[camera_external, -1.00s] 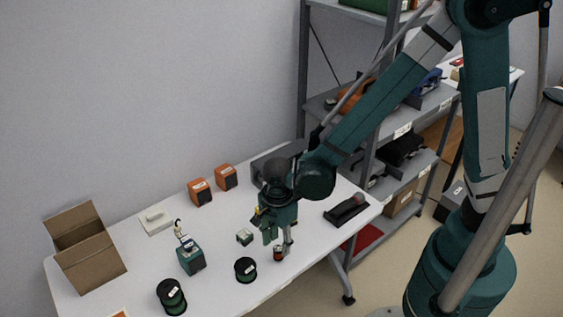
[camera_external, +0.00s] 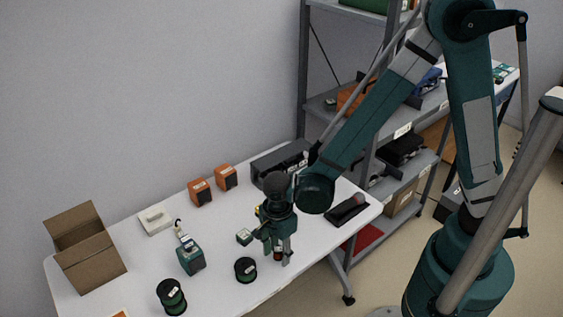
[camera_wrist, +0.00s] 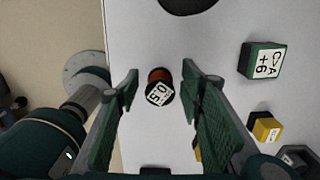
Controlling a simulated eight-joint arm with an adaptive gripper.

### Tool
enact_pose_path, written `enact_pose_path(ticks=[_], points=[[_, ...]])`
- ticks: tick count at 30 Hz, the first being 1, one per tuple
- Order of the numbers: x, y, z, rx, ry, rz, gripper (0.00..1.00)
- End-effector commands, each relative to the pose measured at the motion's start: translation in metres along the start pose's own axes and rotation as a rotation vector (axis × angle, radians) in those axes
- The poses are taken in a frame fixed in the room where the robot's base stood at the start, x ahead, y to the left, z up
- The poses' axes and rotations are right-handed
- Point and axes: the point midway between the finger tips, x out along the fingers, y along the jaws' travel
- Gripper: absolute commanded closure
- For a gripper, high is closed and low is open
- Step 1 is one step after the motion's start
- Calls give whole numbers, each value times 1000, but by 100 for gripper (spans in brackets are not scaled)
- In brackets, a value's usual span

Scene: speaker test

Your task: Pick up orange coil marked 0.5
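The orange coil marked 0.5 (camera_wrist: 160,75) is a small spool with a dark rim and a white label on its end. In the wrist view it sits between my two fingers, with gaps visible on both sides. My gripper (camera_wrist: 159,72) is open and points down over the table. In the external view my gripper (camera_external: 277,257) is near the table's front edge, with the coil (camera_external: 278,254) partly hidden between the fingers.
A green-and-white block (camera_wrist: 262,61) and a yellow block (camera_wrist: 265,128) lie to the right in the wrist view.

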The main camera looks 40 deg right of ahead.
Motion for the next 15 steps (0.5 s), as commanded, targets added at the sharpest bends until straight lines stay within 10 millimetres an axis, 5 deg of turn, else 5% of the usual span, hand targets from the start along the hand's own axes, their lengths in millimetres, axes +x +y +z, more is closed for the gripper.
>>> enact_pose_path(ticks=[5, 12, 15], points=[[0, 0, 0, 0, 0, 0, 62], [0, 0, 0, 0, 0, 0, 91], [0, 0, 0, 0, 0, 0, 92]])
